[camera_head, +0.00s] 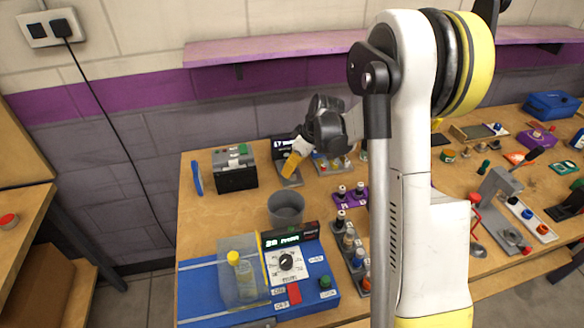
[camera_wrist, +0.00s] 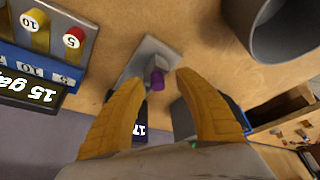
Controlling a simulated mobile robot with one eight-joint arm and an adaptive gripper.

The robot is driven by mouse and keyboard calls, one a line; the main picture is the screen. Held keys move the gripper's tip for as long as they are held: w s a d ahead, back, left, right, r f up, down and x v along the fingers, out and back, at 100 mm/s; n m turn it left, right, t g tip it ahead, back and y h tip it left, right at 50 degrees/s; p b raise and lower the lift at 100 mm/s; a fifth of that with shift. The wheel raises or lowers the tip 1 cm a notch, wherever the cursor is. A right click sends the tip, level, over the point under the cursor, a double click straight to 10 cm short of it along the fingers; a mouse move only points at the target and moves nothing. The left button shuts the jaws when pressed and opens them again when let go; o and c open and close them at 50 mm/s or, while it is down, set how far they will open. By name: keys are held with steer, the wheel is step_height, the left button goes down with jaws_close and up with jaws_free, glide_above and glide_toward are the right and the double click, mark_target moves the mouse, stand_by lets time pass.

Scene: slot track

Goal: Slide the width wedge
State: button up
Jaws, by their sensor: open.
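A light grey plate (camera_wrist: 135,62) with a small grey block and a purple knob (camera_wrist: 157,82) lies on the table in the wrist view. It looks like the slide with the width wedge, but I cannot read a label. My gripper (camera_wrist: 158,86) has its yellow fingers apart, one on each side of the purple knob. I cannot tell whether either finger touches it. In the head view my gripper (camera_head: 290,167) points down over the grey plate (camera_head: 290,180), in front of a dark display (camera_head: 284,144). The knob is hidden there.
A black-and-grey box (camera_head: 235,175) stands left of my gripper, and a grey cup (camera_head: 286,209) stands nearer. A blue machine (camera_head: 318,282) with a dial fills the front. In the wrist view, a panel with coloured sliders (camera_wrist: 38,40) is at upper left.

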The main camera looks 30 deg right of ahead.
steer(key=v, duration=1.1)
steer(key=shift+s+r, duration=0.2)
steer(key=shift+r, duration=0.1)
steer(key=shift+d, duration=0.15)
steer(key=s+a+r+m+t+h, duration=0.1)
steer(key=s+a+r+m, duration=0.1)
steer(key=s+a, duration=0.5)
steer(key=s+a+r+m+t+h, duration=0.1)
steer(key=s+a+m, duration=0.3)
steer(key=s, duration=1.2)
steer(key=a+r+t, duration=0.1)
steer(key=a, duration=0.3)
steer(key=shift+s+a+r+m+t, duration=0.15)
steer(key=shift+r+m+t, duration=0.15)
steer(key=shift+r+m, duration=0.1)
